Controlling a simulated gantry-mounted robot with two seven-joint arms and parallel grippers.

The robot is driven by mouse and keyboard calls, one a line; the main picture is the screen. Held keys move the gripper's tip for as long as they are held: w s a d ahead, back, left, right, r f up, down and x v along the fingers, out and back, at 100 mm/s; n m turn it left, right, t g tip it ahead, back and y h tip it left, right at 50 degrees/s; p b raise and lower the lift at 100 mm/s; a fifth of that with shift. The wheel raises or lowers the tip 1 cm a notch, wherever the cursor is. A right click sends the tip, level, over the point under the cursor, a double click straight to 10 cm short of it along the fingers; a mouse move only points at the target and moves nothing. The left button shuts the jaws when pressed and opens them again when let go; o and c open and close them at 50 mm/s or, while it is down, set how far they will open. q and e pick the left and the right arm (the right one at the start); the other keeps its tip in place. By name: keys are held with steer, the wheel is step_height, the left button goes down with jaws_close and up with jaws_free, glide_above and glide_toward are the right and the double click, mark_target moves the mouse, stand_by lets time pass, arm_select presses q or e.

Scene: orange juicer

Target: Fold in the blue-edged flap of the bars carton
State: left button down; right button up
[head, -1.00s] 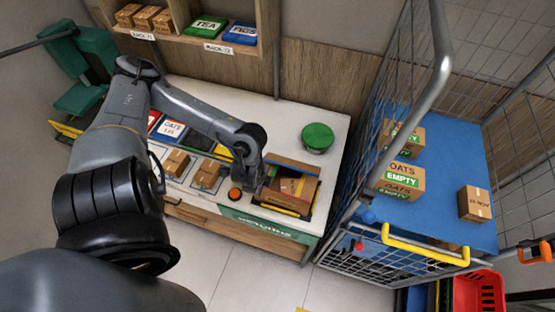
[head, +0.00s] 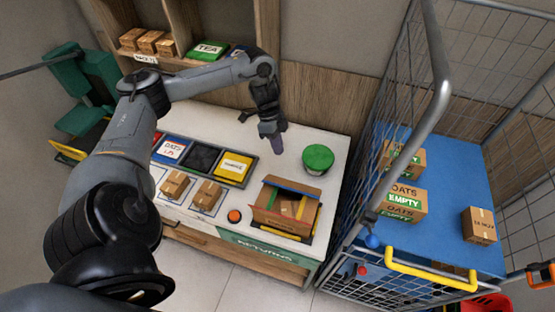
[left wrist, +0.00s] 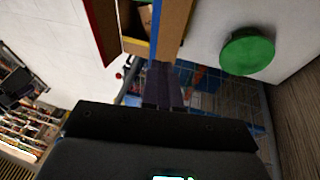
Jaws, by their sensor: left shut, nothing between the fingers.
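The open brown bars carton (head: 272,214) stands near the front right of the white counter. Its blue-edged flap (head: 292,187) stands up along the back side, its top edge blue. My left gripper (head: 279,150) is above the counter behind the carton, pointing down, shut and empty, apart from the flap. In the left wrist view the shut fingers (left wrist: 163,75) show below the blue-edged flap (left wrist: 172,25), and a red edge (left wrist: 102,35) runs along the carton's other side. The right gripper is not in view.
A green round lid (head: 318,157) lies right of my left gripper. An orange button (head: 234,216) and small boxes (head: 207,195) are left of the carton. The wire cage trolley (head: 395,150) stands to the right. Bare counter lies behind the carton.

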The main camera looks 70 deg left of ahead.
arm_select(q)
steer(key=p, duration=0.1)
glide_toward(283, 187)
steer(key=shift+w+d+f, duration=0.15)
steer(key=shift+w+f, duration=0.15)
steer(key=shift+w, duration=0.15)
steer(key=shift+w+d+f, duration=0.2)
steer(key=shift+w+f, duration=0.1)
steer(key=shift+w, duration=0.15)
steer(key=f+p, duration=0.1)
steer(key=s+d+f, duration=0.1)
steer(key=f, duration=0.1)
steer(key=shift+d+p, duration=0.15)
steer(key=shift+p, duration=0.2)
steer(key=shift+s+d+f, duration=0.25)
steer(key=shift+f, duration=0.4)
